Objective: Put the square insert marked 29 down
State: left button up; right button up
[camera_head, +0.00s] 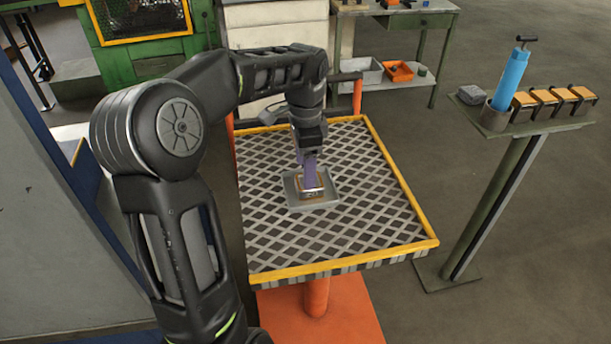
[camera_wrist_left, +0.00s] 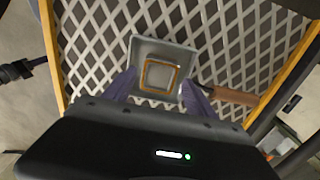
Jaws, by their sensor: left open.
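The square insert (camera_head: 312,193) has an orange-brown border, and its front face carries a mark too small to read surely. It sits in a shallow grey square tray (camera_head: 296,206) on the mesh-topped table. In the left wrist view the insert (camera_wrist_left: 158,75) lies inside the tray (camera_wrist_left: 150,48), flat as far as I can tell. My left gripper (camera_head: 309,178) points down over it. Its purple fingers (camera_wrist_left: 160,92) are open, one on each side of the insert. I cannot tell whether either finger touches it. My right gripper is not in view.
The mesh table (camera_head: 370,225) has a raised yellow rim and free room around the tray. A post stand at right holds a blue pump-like cylinder (camera_head: 511,78) and several orange-topped blocks (camera_head: 556,101). A green machine (camera_head: 150,55) and a bench (camera_head: 405,20) stand behind.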

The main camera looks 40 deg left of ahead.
pick_arm(q)
notch_tip(320, 180, up, 8)
jog(key=p, duration=0.2)
dwell(0.6)
